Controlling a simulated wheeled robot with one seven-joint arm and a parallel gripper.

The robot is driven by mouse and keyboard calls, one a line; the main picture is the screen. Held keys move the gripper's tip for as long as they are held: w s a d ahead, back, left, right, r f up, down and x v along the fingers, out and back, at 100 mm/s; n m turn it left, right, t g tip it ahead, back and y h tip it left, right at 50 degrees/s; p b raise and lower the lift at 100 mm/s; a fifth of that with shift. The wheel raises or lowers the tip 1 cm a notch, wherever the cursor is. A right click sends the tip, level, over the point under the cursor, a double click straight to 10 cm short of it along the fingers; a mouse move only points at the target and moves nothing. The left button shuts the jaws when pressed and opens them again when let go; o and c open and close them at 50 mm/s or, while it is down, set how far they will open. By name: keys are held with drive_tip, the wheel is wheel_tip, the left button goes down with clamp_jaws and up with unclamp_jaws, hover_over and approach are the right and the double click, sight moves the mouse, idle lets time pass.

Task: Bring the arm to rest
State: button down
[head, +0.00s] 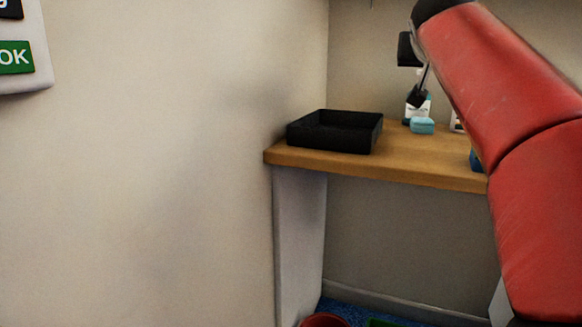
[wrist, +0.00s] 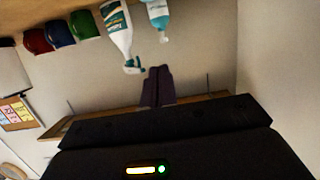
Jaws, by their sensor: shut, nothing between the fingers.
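My red arm (head: 510,120) reaches in from the right in the head view, raised in front of the wooden counter. My gripper (head: 418,97) hangs at its far end, above the counter and right of the black tray. In the wrist view my gripper's dark fingers (wrist: 157,86) are together with nothing between them. My arm hides the counter's right part.
A black open tray (head: 335,132) sits on the left of the wooden counter (head: 420,165). A light-blue item (head: 422,125) lies behind, near a white bottle. The wrist view, upside down, shows bottles (wrist: 116,30) and several mugs (wrist: 59,32). A wall fills the left.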

drive_tip(key=s+a+f+n+g+y, duration=0.1)
drive_tip(key=s+a+f+g+y, duration=0.1)
drive_tip(key=s+f, duration=0.8)
drive_tip(key=s+a+f+n+g+y, duration=0.2)
drive_tip(key=s+a+f, duration=0.3)
drive_tip(key=s+f, duration=0.5)
drive_tip(key=s+a+f+n+g+y, duration=0.1)
drive_tip(key=s+f, duration=0.9)
drive_tip(key=f, duration=1.2)
drive_tip(key=a+g+y, duration=0.1)
drive_tip(key=a+g, duration=0.1)
drive_tip(key=g, duration=0.1)
drive_tip(key=shift+a+n, duration=0.25)
drive_tip(key=shift+n, duration=0.05)
